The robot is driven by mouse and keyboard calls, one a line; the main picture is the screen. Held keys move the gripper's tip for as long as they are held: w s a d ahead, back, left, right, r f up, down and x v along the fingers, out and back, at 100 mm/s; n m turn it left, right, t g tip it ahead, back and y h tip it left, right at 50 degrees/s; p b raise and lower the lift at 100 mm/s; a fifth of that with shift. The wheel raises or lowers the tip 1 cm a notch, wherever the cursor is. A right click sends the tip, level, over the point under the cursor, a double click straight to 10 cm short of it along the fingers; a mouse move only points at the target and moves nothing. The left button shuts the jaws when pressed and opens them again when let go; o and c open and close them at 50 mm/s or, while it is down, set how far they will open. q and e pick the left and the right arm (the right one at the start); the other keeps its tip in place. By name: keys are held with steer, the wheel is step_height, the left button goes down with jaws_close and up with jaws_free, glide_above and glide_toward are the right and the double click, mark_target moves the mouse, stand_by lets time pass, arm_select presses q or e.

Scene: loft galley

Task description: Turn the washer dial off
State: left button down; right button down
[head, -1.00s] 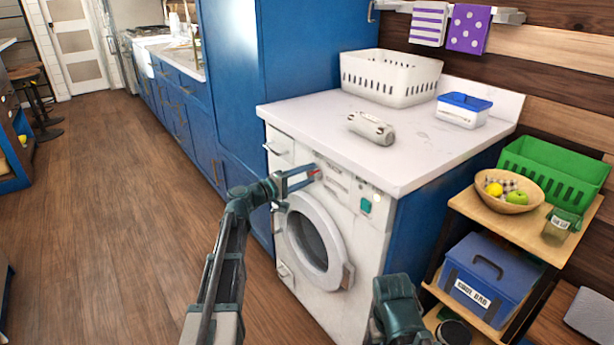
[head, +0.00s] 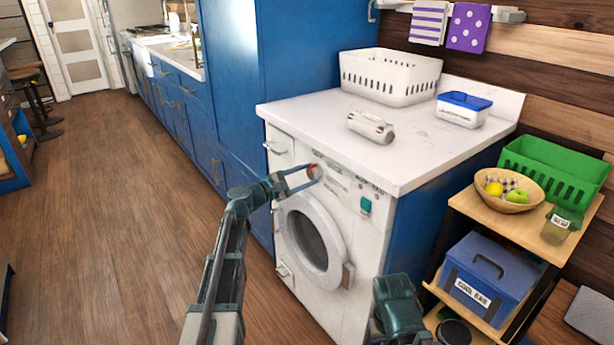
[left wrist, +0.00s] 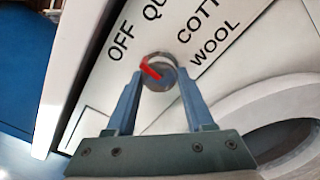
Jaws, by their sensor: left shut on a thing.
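The white washer (head: 345,245) stands under a white countertop, its round door closed. Its dial (head: 315,171) is at the upper left of the front panel. In the left wrist view the dial (left wrist: 158,68) is round and grey with a red pointer slanting toward the upper left, on the side of the OFF lettering (left wrist: 122,41). My left gripper (head: 310,176) is shut on the dial, with one finger on each side in the left wrist view (left wrist: 160,75). Only part of my right arm shows at the bottom; its gripper is not visible.
A green button (head: 365,205) is on the panel's right. The counter (head: 300,108) holds a white basket (head: 390,77), a pale cylindrical item (head: 371,127) and a blue-lidded box (head: 464,110). A wooden shelf (head: 500,219) stands at right. The floor at left is clear.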

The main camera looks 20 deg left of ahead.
arm_select(q)
steer(key=shift+n, duration=0.4)
steer(key=shift+c, duration=1.4)
jaws_free()
steer(key=v, duration=1.4)
